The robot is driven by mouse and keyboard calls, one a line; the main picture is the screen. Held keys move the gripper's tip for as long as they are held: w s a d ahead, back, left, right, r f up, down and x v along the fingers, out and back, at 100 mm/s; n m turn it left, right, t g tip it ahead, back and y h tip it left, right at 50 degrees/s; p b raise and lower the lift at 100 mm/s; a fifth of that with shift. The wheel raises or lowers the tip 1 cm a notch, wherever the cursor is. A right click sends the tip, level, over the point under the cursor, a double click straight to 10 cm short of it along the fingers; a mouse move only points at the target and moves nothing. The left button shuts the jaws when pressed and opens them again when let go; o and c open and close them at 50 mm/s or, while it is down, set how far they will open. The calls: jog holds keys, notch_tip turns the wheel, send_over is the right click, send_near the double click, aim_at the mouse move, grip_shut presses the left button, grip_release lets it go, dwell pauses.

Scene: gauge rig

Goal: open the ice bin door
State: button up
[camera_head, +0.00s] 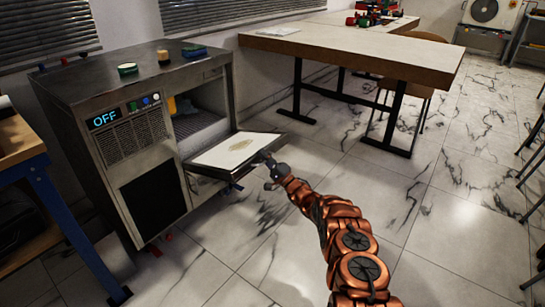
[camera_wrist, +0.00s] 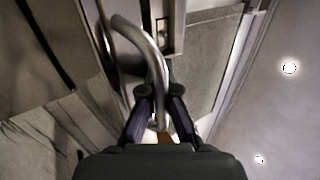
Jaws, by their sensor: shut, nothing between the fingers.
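The ice bin door (camera_head: 235,151) on the front of the metal ice machine (camera_head: 150,190) is folded down and lies close to level, with a pale inner face. The bin opening (camera_head: 198,115) behind it is exposed. My gripper (camera_head: 268,160) is at the door's outer right edge, with its fingers shut and empty. In the wrist view, a curved metal handle (camera_wrist: 150,45) passes close to my fingertips (camera_wrist: 160,92); I cannot tell whether they touch it. In the head view the handle is not clearly visible.
Small items, including a green-topped one (camera_head: 128,69), stand on the machine. The machine's display (camera_head: 103,119) reads OFF. A blue-legged table (camera_head: 50,190) stands at left, and a long table (camera_head: 350,48) behind.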

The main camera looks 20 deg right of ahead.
jog(key=o, duration=0.3)
jog(key=shift+s+a+r, duration=0.1)
jog(key=shift+a+r, duration=0.45)
jog(key=shift+a, duration=0.1)
jog(key=shift+o, duration=0.5)
jog(key=shift+s+d+r, duration=0.2)
jog(key=shift+d+r, duration=0.2)
jog(key=shift+d, duration=0.1)
jog(key=shift+f, duration=0.2)
notch_tip(320, 180, down, 9)
jog(key=b, duration=0.4)
jog(key=shift+s+d+r, duration=0.2)
jog(key=shift+s, duration=0.2)
jog(key=shift+b, duration=0.45)
jog(key=v, duration=1.2)
jog(key=shift+d, duration=0.1)
